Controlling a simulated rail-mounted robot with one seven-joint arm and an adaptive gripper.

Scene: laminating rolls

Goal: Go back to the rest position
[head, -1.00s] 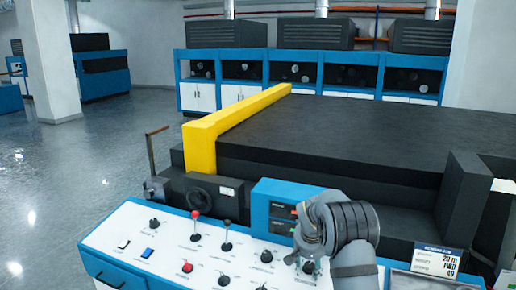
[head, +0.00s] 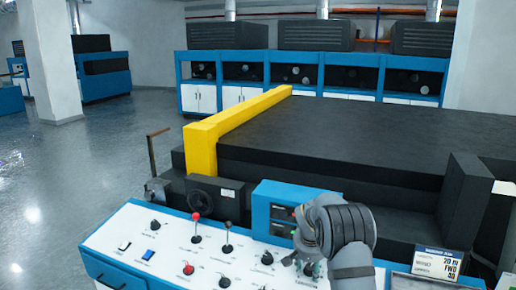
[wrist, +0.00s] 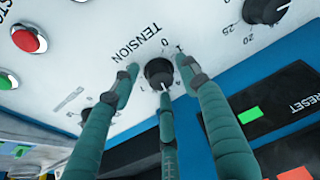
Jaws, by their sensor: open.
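My gripper (head: 310,268) hangs low over the right part of the white control panel (head: 140,230) in the head view. In the wrist view my gripper (wrist: 158,76) is open, with three green fingers spread around a black knob (wrist: 158,71) marked TENSION. Gaps show between the two side fingertips and the knob. The third fingertip overlaps the knob's lower edge in the picture, and I cannot tell whether it touches. The knob's white pointer faces the lower right. My arm and gripper hide the knob in the head view.
The panel carries a red-topped lever (head: 196,216), a red button (wrist: 28,38) and another dial (wrist: 265,10). A blue box (head: 262,205) with a RESET label stands close behind the gripper. A large black machine (head: 360,140) with a yellow bar (head: 235,118) lies beyond. A small display (head: 438,262) is at right.

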